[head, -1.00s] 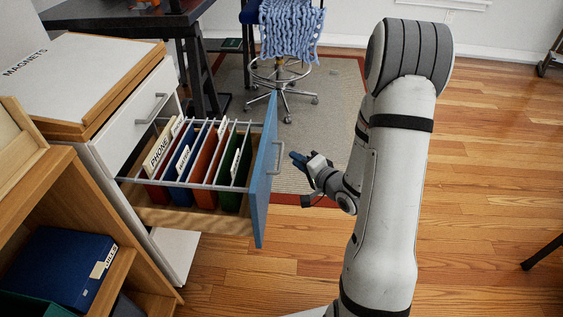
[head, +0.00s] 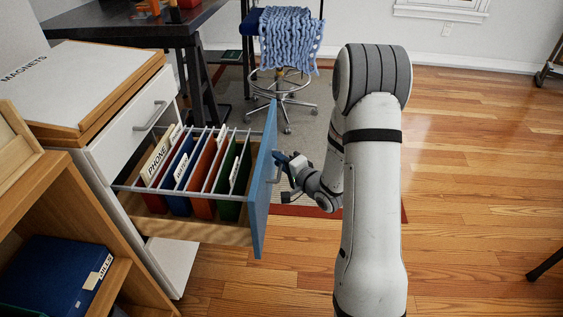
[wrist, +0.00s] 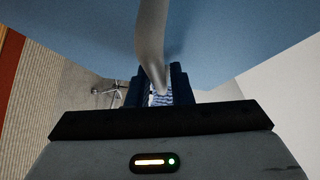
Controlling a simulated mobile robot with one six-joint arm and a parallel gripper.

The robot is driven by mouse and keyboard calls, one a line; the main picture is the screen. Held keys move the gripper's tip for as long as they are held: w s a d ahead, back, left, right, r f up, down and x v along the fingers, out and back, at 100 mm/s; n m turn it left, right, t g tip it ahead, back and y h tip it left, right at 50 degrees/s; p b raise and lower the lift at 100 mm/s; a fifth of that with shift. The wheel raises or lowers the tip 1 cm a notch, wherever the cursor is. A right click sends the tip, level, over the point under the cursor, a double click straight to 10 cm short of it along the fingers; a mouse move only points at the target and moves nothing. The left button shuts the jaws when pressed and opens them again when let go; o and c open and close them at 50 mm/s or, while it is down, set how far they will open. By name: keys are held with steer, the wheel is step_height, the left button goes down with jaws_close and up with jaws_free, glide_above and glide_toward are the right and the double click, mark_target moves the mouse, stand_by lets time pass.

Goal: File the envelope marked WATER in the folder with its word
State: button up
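My gripper (head: 283,164) is at the handle (head: 277,166) on the blue front of the pulled-out drawer (head: 262,200). In the wrist view the curved grey handle (wrist: 151,35) runs down between the two dark fingers of my gripper (wrist: 159,88). The fingers stand apart, with a gap beside the handle. Hanging folders fill the drawer: a dark red one by the PHONE tab (head: 158,157), a blue folder (head: 178,204) with a tab (head: 182,166) that seems to read WATER, an orange-red one (head: 203,208) and a green one (head: 231,210). I see no envelope marked WATER.
A box marked MAGNETS (head: 80,80) tops the white cabinet. A wooden shelf (head: 65,205) with a blue binder (head: 55,275) stands at the lower left. A dark desk (head: 130,28) and a swivel chair with a blue knit throw (head: 290,40) are behind.

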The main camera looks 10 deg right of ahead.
steer(key=shift+c, duration=0.4)
jaws_close()
steer(key=shift+s+d, duration=0.1)
